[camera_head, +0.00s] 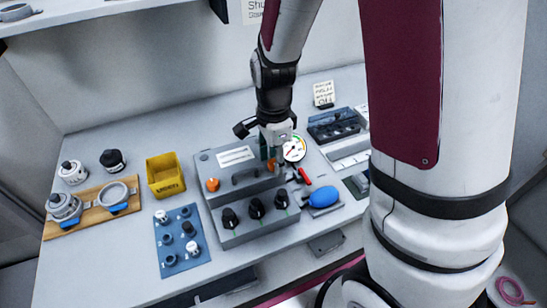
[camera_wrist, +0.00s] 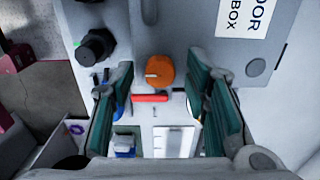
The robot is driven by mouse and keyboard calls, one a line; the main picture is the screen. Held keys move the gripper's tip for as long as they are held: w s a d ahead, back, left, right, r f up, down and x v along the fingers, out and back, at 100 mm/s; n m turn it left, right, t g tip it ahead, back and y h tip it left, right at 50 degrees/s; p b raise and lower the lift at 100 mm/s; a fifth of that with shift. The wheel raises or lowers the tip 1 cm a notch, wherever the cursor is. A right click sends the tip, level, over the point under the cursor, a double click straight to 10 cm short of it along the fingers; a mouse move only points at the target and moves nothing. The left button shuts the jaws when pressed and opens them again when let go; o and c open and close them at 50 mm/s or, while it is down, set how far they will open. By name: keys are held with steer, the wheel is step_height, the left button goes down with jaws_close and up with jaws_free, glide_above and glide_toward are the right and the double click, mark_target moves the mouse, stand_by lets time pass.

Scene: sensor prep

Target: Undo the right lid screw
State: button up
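The grey box (camera_head: 226,217) stands mid-bench, with a lid bearing a dark handle (camera_head: 245,176) and a white label. The right lid screw is an orange knob (camera_head: 271,164), partly hidden by my gripper in the head view. In the wrist view the orange right screw (camera_wrist: 160,70) shows whole, centred between the tips of my fingers. The left lid screw (camera_head: 213,184), also orange, sits at the lid's left side. My gripper (camera_wrist: 161,78) is open, its green-padded fingers apart on either side of the screw. I see a gap on both sides; contact does not show.
Black knobs (camera_head: 256,208) line the box front. A pressure gauge (camera_head: 294,149), a red-handled part (camera_head: 304,176) and a blue object (camera_head: 323,197) stand close on the right. A yellow bin (camera_head: 165,175) and blue mat (camera_head: 170,250) are left. Bare bench lies behind the bin.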

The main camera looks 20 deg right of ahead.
jaws_close()
